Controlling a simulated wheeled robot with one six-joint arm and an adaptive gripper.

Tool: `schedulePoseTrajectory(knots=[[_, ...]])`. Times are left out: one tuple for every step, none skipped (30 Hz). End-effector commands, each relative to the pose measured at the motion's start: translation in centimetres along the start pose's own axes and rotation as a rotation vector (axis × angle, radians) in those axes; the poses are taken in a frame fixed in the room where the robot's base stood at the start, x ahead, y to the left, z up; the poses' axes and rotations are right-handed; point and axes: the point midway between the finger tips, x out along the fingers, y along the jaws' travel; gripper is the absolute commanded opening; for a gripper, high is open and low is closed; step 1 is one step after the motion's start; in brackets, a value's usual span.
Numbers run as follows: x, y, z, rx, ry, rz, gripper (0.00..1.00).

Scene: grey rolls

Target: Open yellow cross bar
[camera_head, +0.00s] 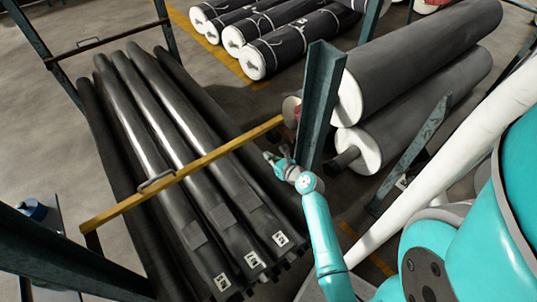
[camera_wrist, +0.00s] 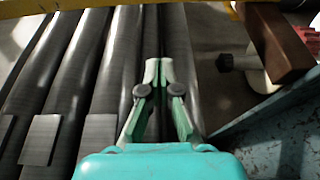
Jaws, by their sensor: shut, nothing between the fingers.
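The yellow cross bar (camera_head: 205,160) lies across the front of the dark rolls in the head view, from a lower-left end to a teal post at the right. A dark handle (camera_head: 157,182) sits left of its middle. In the wrist view, pieces of the yellow bar (camera_wrist: 28,8) show along the top edge. My gripper (camera_head: 270,157) is shut and empty, just below the bar's right end and left of the post. In the wrist view, its fingertips (camera_wrist: 158,64) meet above the dark rolls, apart from the bar. The bar's latch is not clearly visible.
Several long dark rolls (camera_head: 190,150) lie under the bar. The teal post (camera_head: 320,105) stands close to my gripper. Large grey rolls (camera_head: 420,55) lie right of it. A brown block (camera_wrist: 275,42) shows at upper right in the wrist view.

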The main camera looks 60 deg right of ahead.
Motion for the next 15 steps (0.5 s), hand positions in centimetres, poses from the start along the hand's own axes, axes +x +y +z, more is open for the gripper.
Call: schedulePoseTrajectory(knots=[[1.0,0.0,0.1,-0.002,-0.001,0.002,0.0],[1.6,0.0,0.1,-0.002,-0.001,0.003,0.0],[2.3,0.1,0.1,-0.002,-0.001,0.002,0.0],[2.8,0.1,0.1,-0.002,-0.001,0.002,0.0],[3.3,0.1,0.1,-0.002,0.0,0.002,0.0],[3.9,0.0,0.1,-0.003,-0.001,0.002,0.0],[4.3,0.0,0.1,-0.002,0.0,0.001,0.0],[4.8,0.1,0.1,-0.003,-0.001,0.002,0.0],[5.3,0.1,0.1,-0.003,0.0,0.002,0.0],[5.7,0.1,0.1,-0.003,0.0,0.002,0.0],[6.0,0.0,0.1,-0.003,0.0,0.001,0.0],[6.5,0.0,0.1,-0.003,0.0,0.0,0.0],[6.8,0.0,0.1,-0.003,-0.001,0.0,0.0],[7.1,0.0,0.1,-0.003,-0.001,0.001,0.0],[7.6,0.1,0.0,-0.003,0.001,0.001,0.0]])
